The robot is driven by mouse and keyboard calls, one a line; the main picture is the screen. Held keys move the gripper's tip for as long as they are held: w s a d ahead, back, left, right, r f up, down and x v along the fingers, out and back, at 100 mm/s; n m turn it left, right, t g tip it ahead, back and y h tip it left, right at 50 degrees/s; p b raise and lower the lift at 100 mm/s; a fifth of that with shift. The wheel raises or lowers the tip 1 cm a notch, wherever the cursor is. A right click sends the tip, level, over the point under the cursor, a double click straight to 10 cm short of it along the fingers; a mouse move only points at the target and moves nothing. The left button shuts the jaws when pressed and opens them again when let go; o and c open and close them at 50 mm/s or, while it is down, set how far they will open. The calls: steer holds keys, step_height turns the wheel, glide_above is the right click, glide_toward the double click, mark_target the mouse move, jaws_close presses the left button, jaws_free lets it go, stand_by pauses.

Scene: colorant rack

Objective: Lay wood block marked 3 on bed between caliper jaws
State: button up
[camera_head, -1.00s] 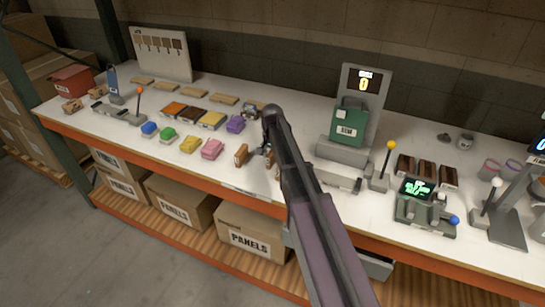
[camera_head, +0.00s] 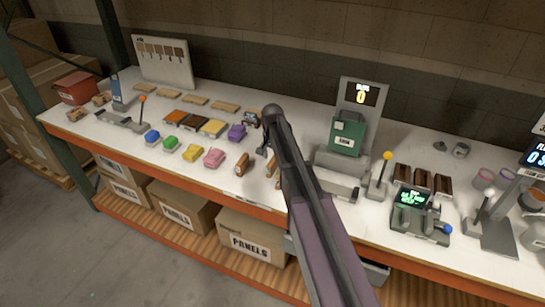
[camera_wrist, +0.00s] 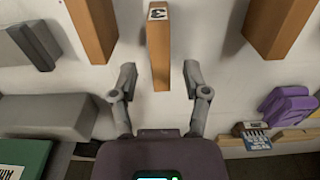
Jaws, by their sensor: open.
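Several small wood blocks stand on the white bench. In the wrist view, one block (camera_wrist: 159,48) with a printed dark mark on its pale end label lies centred between the fingertips; I cannot read the mark surely. Another block (camera_wrist: 92,28) is to its left and a third block (camera_wrist: 276,25) to its right. My gripper (camera_wrist: 159,72) is open, its fingers apart on either side of the middle block, with no clear contact. In the head view, a block (camera_head: 242,164) shows left of my gripper (camera_head: 264,149); my arm hides part of the others. I cannot tell which fixture is the caliper.
A green box machine (camera_head: 346,134) stands right of my arm, with a grey fixture (camera_head: 337,185) before it. A green fixture with a lit display (camera_head: 420,223) is farther right. Coloured pieces, including a purple one (camera_head: 237,132), lie left. A lever fixture (camera_head: 122,120) is far left.

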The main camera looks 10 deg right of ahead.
steer(key=shift+r+p, duration=3.45)
steer(key=shift+r, duration=0.3)
steer(key=shift+s, duration=0.1)
steer(key=s+n, duration=0.7)
steer(key=s, duration=1.8)
steer(key=shift+a, duration=0.25)
steer(key=shift+o, duration=0.5)
step_height(320, 180, up, 3)
steer(key=m+p, duration=0.3)
steer(key=m, duration=0.4)
glide_above(272, 161)
steer(key=d, duration=0.1)
steer(key=shift+w+r, duration=0.1)
steer(key=shift+w, duration=0.1)
